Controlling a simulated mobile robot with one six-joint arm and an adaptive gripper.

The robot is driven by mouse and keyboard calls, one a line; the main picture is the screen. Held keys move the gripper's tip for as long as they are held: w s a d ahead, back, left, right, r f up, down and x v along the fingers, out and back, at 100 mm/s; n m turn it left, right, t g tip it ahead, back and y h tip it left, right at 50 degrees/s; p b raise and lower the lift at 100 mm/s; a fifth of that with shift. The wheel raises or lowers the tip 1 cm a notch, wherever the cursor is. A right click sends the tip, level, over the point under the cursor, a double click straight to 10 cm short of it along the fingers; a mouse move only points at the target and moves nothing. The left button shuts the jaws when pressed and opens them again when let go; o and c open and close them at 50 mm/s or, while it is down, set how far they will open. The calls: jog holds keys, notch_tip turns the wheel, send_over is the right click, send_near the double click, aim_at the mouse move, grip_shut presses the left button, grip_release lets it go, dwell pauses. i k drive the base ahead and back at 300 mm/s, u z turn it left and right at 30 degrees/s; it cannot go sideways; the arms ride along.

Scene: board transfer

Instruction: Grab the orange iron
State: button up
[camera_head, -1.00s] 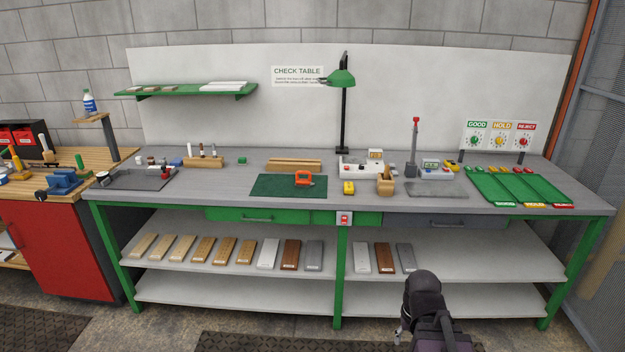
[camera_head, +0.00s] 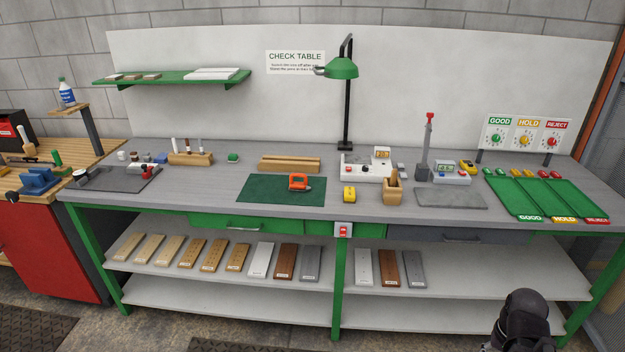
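An orange iron-like tool (camera_head: 300,183) sits on the dark green mat (camera_head: 262,190), near the mat's right side, on the grey workbench. It looks like a small orange body with a handle; finer detail is too small to tell. My arm shows as a dark rounded part at the bottom right, in front of the lower shelf and well away from the orange tool. My gripper's fingers cannot be made out.
Right of the mat stand a yellow device (camera_head: 349,194), a wooden holder (camera_head: 393,190) and a white station (camera_head: 366,168). A wooden block (camera_head: 289,164) lies behind the mat. A green lamp (camera_head: 342,68) rises behind. Green trays (camera_head: 541,197) lie at right.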

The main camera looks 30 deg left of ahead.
aim_at(296, 186)
jog(key=z, duration=0.1)
jog(key=i, duration=1.1)
jog(key=u, duration=0.9)
jog(key=i, duration=0.8)
jog(key=u, duration=0.05)
